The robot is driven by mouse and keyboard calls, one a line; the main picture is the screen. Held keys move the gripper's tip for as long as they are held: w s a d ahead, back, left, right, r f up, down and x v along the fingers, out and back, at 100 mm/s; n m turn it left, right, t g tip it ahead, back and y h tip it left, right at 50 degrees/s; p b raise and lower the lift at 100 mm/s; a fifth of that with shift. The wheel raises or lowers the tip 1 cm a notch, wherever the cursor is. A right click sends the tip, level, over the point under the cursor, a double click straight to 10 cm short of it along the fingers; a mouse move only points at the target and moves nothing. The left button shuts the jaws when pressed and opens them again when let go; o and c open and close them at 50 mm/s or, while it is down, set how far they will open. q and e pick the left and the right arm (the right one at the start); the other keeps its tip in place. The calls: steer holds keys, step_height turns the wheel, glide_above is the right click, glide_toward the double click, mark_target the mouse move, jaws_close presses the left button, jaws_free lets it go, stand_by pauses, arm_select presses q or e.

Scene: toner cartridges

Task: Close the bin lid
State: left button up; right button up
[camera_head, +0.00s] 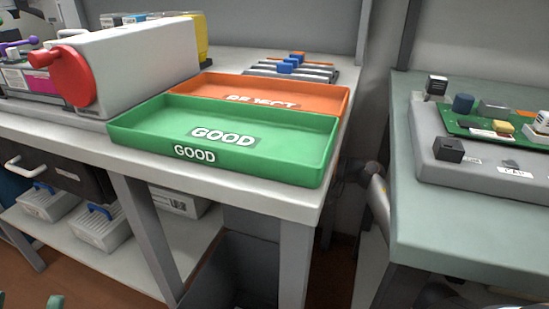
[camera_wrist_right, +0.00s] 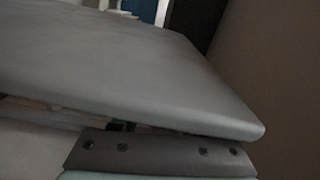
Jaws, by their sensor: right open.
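A dark grey bin (camera_head: 228,275) stands on the floor under the bench, partly hidden by the bench leg. A grey panel (camera_head: 250,222) rises behind its opening and looks like the raised lid. In the right wrist view a broad grey slab (camera_wrist_right: 130,65) with a rounded corner fills the middle; it may be the lid. My right gripper (camera_wrist_right: 155,160) shows at the bottom edge of that view, close to the slab; whether they touch is unclear. It is open. Two green tips of my left gripper (camera_head: 29,302) show apart at the bottom left corner of the head view, holding nothing visible.
A bench (camera_head: 270,198) carries a green GOOD tray (camera_head: 270,160) and an orange REJECT tray (camera_head: 325,98). A second table (camera_head: 440,220) stands at right with a circuit board. My right arm is in the narrow gap between them. White boxes sit on the low shelf (camera_head: 135,255).

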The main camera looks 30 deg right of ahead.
steer(key=shift+w+a, duration=0.5)
steer(key=shift+w, duration=0.05)
jaws_close()
steer(key=shift+f, duration=0.1)
stand_by(1.0)
